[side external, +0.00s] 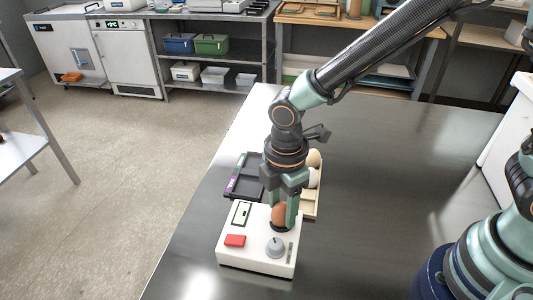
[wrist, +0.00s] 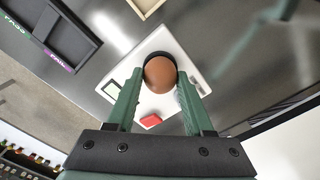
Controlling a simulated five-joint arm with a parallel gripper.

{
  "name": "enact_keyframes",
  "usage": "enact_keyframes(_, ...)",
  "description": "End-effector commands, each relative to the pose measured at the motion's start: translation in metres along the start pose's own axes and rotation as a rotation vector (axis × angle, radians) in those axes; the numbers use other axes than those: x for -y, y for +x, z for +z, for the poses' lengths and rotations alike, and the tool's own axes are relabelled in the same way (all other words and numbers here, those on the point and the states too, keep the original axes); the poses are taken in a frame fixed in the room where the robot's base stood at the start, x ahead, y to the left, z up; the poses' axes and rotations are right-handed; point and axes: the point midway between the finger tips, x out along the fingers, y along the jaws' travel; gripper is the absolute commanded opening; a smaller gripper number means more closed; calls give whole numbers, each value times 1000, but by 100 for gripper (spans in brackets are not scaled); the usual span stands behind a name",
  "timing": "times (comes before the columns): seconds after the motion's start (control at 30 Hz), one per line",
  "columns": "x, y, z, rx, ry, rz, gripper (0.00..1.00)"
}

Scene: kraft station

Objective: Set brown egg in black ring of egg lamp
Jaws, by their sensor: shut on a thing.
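The brown egg (side external: 279,214) is between the fingers of my gripper (side external: 285,212), over the egg lamp (side external: 258,262). In the wrist view the egg (wrist: 160,74) is held between the fingertips of my gripper (wrist: 159,88). The egg lamp is a white box with a red button (side external: 235,240) and a grey knob (side external: 275,246). The black ring (side external: 281,228) shows just under the egg; in the wrist view its dark rim (wrist: 158,55) shows around the egg's far side. I cannot tell whether the egg touches the ring.
Behind the lamp, a dark divided tray (side external: 243,178) with labels stands left of a wooden holder (side external: 309,205) with a cream egg (side external: 314,158) and a white egg (side external: 313,178). The steel table (side external: 390,170) is clear to the right.

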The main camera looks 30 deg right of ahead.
Motion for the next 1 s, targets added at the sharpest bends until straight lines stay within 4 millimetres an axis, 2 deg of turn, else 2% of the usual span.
enact_keyframes(0.17, 0, 0, 0, 0, 0, 0, 21)
enact_keyframes(0.2, 0, 0, 0, 0, 0, 0, 64)
enact_keyframes(0.27, 0, 0, 0, 0, 0, 0, 86)
enact_keyframes(0.63, 0, -2, 0, -1, 0, 1, 87)
enact_keyframes(1.0, 0, -25, 0, -2, 0, 2, 87)
